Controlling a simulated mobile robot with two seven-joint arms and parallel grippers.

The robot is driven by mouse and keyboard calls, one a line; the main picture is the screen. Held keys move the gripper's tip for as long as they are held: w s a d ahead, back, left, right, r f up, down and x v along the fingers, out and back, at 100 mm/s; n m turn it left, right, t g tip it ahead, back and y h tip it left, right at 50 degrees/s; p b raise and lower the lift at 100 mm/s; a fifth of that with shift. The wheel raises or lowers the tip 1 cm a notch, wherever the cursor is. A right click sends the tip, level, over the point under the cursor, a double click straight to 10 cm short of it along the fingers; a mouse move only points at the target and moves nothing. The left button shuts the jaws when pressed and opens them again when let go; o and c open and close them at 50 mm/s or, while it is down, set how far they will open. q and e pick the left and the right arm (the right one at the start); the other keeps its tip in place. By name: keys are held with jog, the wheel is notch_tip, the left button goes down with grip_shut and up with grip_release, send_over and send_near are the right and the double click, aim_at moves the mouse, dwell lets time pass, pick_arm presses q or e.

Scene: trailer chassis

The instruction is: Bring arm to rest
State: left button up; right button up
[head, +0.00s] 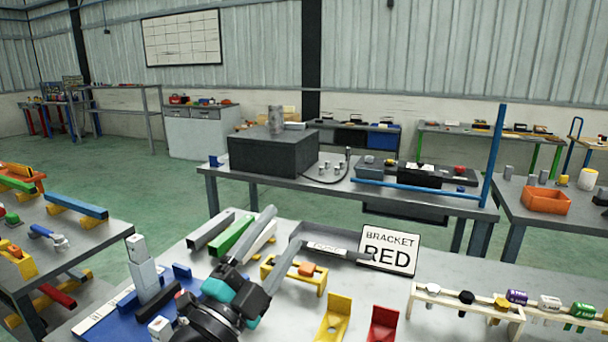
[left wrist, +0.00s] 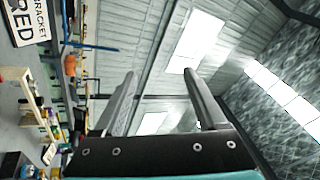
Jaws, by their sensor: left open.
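My left gripper (head: 283,225) is over the near grey table in the head view. Its two long grey fingers are apart with nothing between them, and they point away from me. In the left wrist view my left gripper (left wrist: 159,75) also shows open and empty, with the wall and bright roof panels beyond its fingers. My right gripper is in neither view. A sign reading BRACKET RED (head: 388,250) stands on the table right of the fingers. A red bracket (head: 383,325) and a yellow bracket (head: 336,318) stand at the near edge.
Coloured bars (head: 232,236) lie behind the gripper. A blue board (head: 130,323) with pale upright blocks (head: 144,272) is to its left. A wooden rack (head: 470,302) is at right. A farther table carries a dark box (head: 272,152) and a blue post (head: 495,155).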

pick_arm(q)
jog(key=s+a+f+n+g+y, duration=0.3)
jog(key=a+f+n+y, duration=0.3)
jog(key=f, duration=0.3)
jog(key=s+a+f+n+g+y, duration=0.3)
jog(key=a+f+n+y, duration=0.2)
jog(key=f+n, duration=0.4)
jog(key=s+a+f+n+g, duration=0.1)
jog(key=s+f+g, duration=0.5)
jog(key=s, duration=0.4)
jog(key=s+f+n+g, duration=0.2)
jog(key=s+f+g, duration=0.2)
jog(key=s+f, duration=0.45)
jog(key=s+f+g+b, duration=0.1)
jog(key=s+f, duration=0.2)
jog(key=f, duration=1.8)
jog(key=s+a+f+g+b, duration=0.1)
jog(key=s+a+f, duration=0.1)
jog(key=s+f, duration=1.3)
jog(key=shift+s+a+f+m, duration=0.3)
jog(key=shift+a+m, duration=0.05)
jog(key=shift+m, duration=0.05)
